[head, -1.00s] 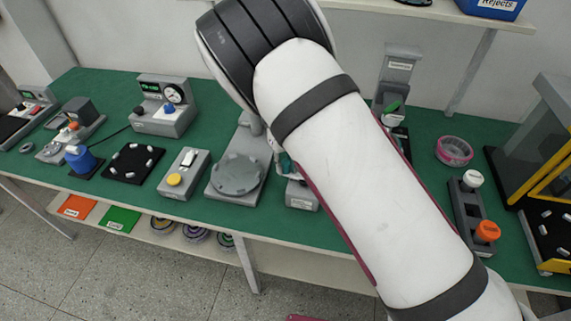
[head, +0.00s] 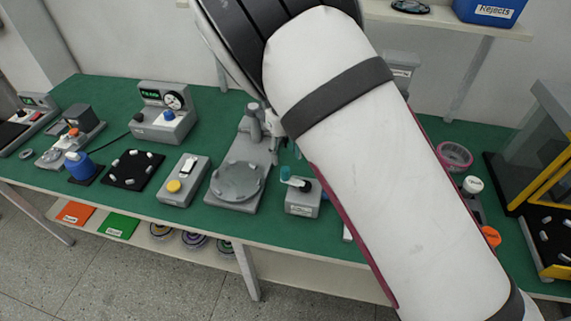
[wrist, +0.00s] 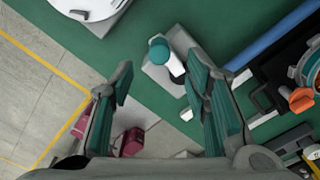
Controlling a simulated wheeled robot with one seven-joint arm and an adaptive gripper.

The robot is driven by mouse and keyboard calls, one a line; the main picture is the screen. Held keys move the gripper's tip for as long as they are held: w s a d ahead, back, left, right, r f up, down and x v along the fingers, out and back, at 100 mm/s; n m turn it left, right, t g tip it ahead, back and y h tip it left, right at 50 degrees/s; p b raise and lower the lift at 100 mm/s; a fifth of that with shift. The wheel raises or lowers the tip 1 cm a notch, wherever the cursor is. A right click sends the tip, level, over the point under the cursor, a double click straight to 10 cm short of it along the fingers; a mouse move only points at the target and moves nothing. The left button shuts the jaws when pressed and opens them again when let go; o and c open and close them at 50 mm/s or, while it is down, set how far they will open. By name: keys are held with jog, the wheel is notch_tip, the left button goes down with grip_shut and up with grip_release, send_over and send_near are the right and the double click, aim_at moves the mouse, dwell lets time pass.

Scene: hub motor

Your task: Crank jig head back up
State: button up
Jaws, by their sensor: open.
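A grey jig with a round plate (head: 237,182) and an upright column (head: 252,124) stands on the green bench. To its right is a small grey box (head: 302,208) with a white crank arm and a teal knob (head: 286,172). In the wrist view the box (wrist: 158,72) and teal knob (wrist: 159,46) lie beyond my fingers, and part of the jig's round plate (wrist: 88,4) shows at the top left. My gripper (wrist: 160,84) is open and empty, with its teal-padded fingers apart. It does not touch the crank. The head view mostly hides it behind my arm.
A switch box with a yellow button (head: 183,181) stands left of the jig, then a black mat (head: 133,171). A pink tape roll (head: 455,155), an orange knob (head: 491,236) and a yellow-framed machine (head: 545,170) are to the right. My arm covers the middle right.

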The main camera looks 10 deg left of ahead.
notch_tip(320, 180, up, 4)
jog(key=shift+r, duration=0.2)
dwell(0.4)
jog(key=s+d+r+n+t+y, duration=0.1)
jog(key=s+d+r+n, duration=0.4)
jog(key=d+r+n, duration=0.35)
jog(key=s+d+r+n+t+y, duration=0.15)
jog(key=s+d+r+n, duration=0.35)
jog(key=d+r, duration=0.55)
jog(key=s+d+r+n+t+h, duration=0.1)
jog(key=s+d+r+n, duration=0.1)
jog(key=s+d+n, duration=0.3)
jog(key=s+d+r+n+t+h, duration=0.1)
jog(key=s+d+r+n+t, duration=0.1)
jog(key=s+d+n, duration=0.3)
jog(key=s+n, duration=0.4)
jog(key=s, duration=0.3)
jog(key=shift+d+r, duration=0.15)
jog(key=shift+d, duration=0.2)
jog(key=shift+h, duration=0.25)
